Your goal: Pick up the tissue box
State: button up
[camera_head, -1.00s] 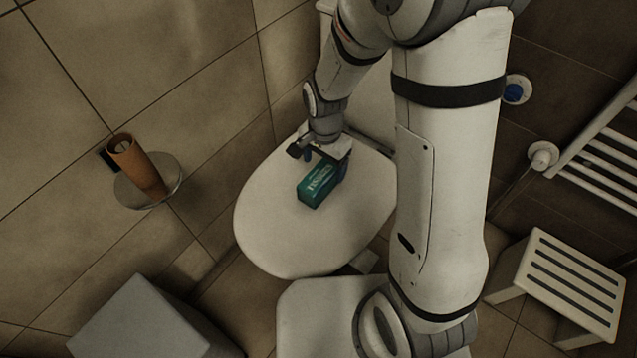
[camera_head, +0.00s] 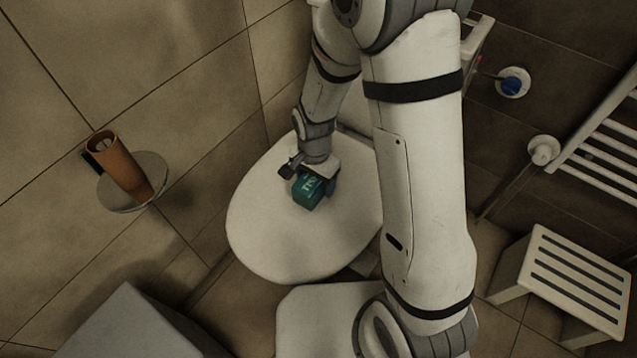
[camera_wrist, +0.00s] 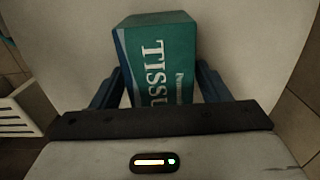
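The tissue box (camera_head: 309,190) is teal with white lettering and is over the white toilet lid (camera_head: 275,232). Whether it rests on the lid or is slightly above it is unclear. My gripper (camera_head: 313,186) points down at the box and covers its rear part. In the wrist view, the box (camera_wrist: 160,62) lies between the two dark blue fingers of my gripper (camera_wrist: 160,82), one on each side. The fingers are very close to the box's sides. Their tips are partly hidden, so contact is not clear.
An orange-brown roll on a round metal holder (camera_head: 150,187) is on the left wall. A grey block (camera_head: 135,325) stands at lower left. A slatted white stool (camera_head: 575,280) and a white towel rail (camera_head: 605,150) are at right.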

jog(key=c, duration=0.9)
